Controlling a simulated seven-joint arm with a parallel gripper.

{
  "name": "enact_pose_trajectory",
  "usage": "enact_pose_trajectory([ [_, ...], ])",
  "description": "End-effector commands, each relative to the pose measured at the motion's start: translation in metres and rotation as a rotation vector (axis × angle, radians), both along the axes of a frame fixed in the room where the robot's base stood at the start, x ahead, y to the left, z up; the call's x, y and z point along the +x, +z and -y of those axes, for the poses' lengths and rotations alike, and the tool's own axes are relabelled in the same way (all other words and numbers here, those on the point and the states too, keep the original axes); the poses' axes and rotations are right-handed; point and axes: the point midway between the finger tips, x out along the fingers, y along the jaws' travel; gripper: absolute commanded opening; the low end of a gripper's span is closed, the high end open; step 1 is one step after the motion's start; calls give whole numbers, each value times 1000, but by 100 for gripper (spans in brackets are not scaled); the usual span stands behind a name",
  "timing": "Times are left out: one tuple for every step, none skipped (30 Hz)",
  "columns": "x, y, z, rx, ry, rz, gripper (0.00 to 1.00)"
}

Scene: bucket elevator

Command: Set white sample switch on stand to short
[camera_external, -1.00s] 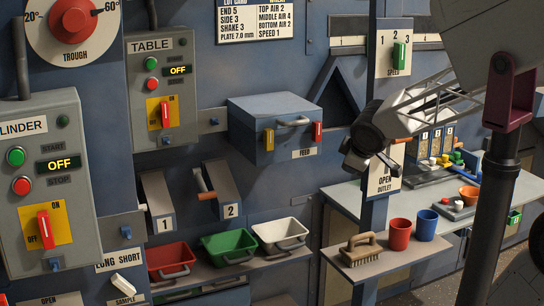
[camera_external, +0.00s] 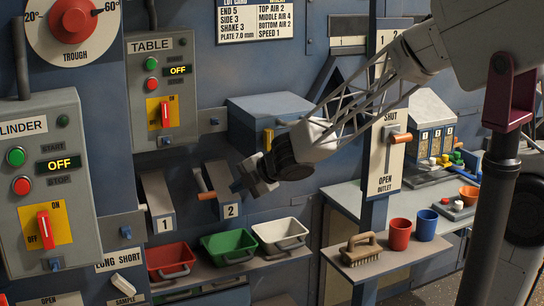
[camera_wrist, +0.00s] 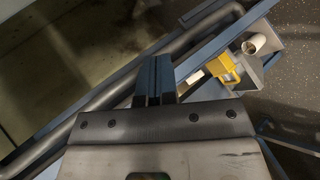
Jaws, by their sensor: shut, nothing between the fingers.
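The white sample switch (camera_external: 123,284) is at the lower left of the external view, between the LONG SHORT label (camera_external: 118,262) and the SAMPLE label (camera_external: 125,300). Its upper end leans to the left, toward the LONG side. My gripper (camera_external: 241,177) is in the middle of the external view, right of and above the switch and well apart from it, near the handle numbered 2. Its fingers are together and empty. The shut fingers also show in the wrist view (camera_wrist: 155,80). The switch cannot be made out in the wrist view.
Red (camera_external: 172,260), green (camera_external: 229,246) and white (camera_external: 280,234) trays sit on a shelf between the gripper and the switch. Chutes 1 (camera_external: 157,201) and 2 (camera_external: 222,188) stand above them. The CYLINDER box (camera_external: 42,180) is left. Cups and a brush (camera_external: 361,250) are right.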

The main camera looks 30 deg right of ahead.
Motion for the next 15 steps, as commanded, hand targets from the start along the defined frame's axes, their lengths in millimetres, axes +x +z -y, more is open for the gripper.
enact_pose_trajectory([
  [-1, -8, -15, -9, 61, 7, 0],
  [-2, -11, -24, -13, 100, 13, 0],
  [-4, -16, -36, -18, 153, 23, 0],
  [-5, -20, -44, -23, 193, 29, 0],
  [-7, -24, -52, -26, 230, 35, 0],
  [-10, -29, -63, -31, 284, 42, 0],
  [-12, -33, -72, -34, 325, 47, 0],
  [-14, -37, -80, -36, 363, 52, 0],
  [-18, -42, -90, -39, 415, 60, 0],
  [-21, -47, -98, -41, 456, 64, 0],
  [-24, -51, -106, -42, 495, 67, 0],
  [-29, -57, -115, -44, 546, 72, 0],
  [-32, -62, -122, -46, 584, 76, 0],
  [-36, -65, -128, -45, 620, 78, 0],
  [-41, -70, -137, -45, 666, 82, 0],
])
